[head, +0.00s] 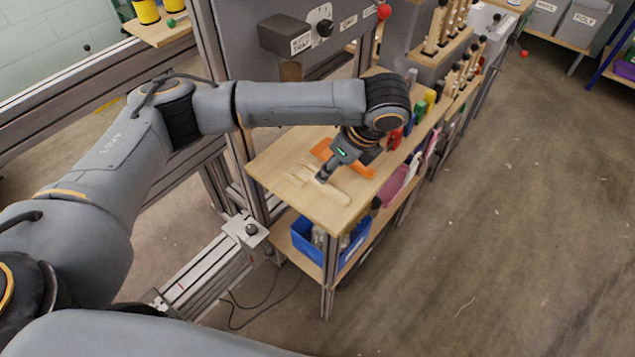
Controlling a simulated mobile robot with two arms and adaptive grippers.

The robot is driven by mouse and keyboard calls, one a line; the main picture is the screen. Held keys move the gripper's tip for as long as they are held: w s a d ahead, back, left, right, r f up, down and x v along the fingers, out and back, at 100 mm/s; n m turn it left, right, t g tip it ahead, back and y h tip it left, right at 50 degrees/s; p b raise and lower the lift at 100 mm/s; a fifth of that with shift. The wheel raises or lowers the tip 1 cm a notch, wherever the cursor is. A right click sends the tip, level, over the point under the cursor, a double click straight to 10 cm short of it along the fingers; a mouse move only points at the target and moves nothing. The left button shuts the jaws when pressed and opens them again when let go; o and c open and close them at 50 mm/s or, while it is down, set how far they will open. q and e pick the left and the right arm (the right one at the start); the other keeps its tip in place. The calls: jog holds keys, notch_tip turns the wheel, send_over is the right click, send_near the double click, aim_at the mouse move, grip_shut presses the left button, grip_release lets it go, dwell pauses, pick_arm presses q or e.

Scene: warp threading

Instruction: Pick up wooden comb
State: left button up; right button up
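The wooden comb (337,194) is pale and lies flat on the light wood tabletop (268,164), close in colour to it. Its thin teeth point to the left and its handle to the lower right. My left gripper (321,180) points down at the comb's middle and hides part of it. The fingertips are at or just above the comb; I cannot tell whether they touch it or how far apart they are. My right gripper is not in view.
An orange object (324,150) lies on the tabletop just behind my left gripper. Coloured items (428,98) line the table's right edge. A blue bin (304,243) stands on the shelf below. A grey panel rises behind the table. The floor to the right is clear.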

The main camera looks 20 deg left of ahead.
aim_at(306, 175)
pick_arm(q)
jog(key=x, duration=0.6)
jog(key=shift+s+a+f, duration=0.1)
jog(key=shift+a+f, duration=0.1)
jog(key=shift+f, duration=0.3)
jog(key=shift+f+p, duration=0.2)
jog(key=shift+p, duration=0.25)
jog(key=shift+s, duration=0.1)
grip_shut()
